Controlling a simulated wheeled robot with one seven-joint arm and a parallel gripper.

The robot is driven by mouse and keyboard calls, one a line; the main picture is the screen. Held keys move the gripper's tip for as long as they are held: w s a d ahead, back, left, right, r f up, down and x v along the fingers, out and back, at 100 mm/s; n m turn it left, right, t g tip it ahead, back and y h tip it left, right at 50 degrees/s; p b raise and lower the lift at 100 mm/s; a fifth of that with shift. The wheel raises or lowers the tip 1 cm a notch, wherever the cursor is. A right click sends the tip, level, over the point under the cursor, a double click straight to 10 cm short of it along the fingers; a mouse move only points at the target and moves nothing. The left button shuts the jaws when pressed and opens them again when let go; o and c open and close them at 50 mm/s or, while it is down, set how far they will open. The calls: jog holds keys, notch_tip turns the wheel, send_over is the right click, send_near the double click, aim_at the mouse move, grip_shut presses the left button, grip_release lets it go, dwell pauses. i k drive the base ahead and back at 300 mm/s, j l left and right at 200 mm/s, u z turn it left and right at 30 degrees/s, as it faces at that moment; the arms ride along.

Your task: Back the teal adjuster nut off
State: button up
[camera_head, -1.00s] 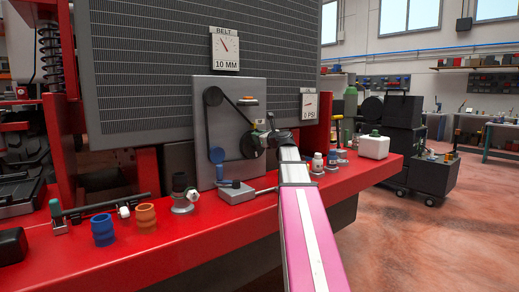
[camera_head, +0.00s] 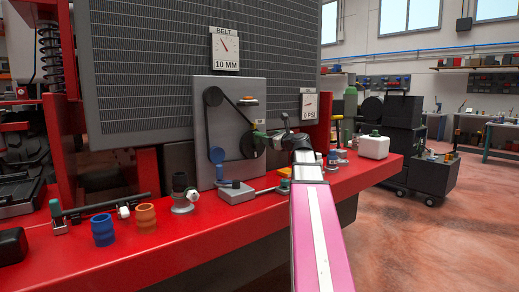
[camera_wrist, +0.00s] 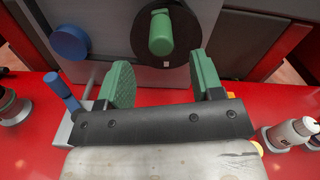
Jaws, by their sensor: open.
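A green cylindrical piece (camera_wrist: 160,38), which may be the teal adjuster nut, sticks out in front of a dark round disc (camera_wrist: 167,58) in the wrist view. In the head view the dark pulley (camera_head: 249,146) is on the right of a grey upright plate (camera_head: 228,100); the nut is too small to make out surely there. My gripper (camera_wrist: 163,80) is open, its two green-padded fingers apart with nothing between them. The green piece is ahead of the fingertips, between them in the picture, and looks apart from both. In the head view my gripper (camera_head: 283,138) is just right of the pulley.
The BELT gauge (camera_head: 225,49) reads 10 MM; a second gauge (camera_head: 309,106) reads 0 PSI. A blue round knob (camera_wrist: 69,42) is left of the fingers. The red bench (camera_head: 160,235) holds blue and orange cups (camera_head: 145,217). White bottles (camera_wrist: 292,132) stand to the right.

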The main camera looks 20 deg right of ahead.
aim_at(284, 183)
jog(key=k+l, duration=0.25)
jog(key=k, duration=0.2)
jog(key=k+l, duration=0.25)
jog(key=k, duration=0.25)
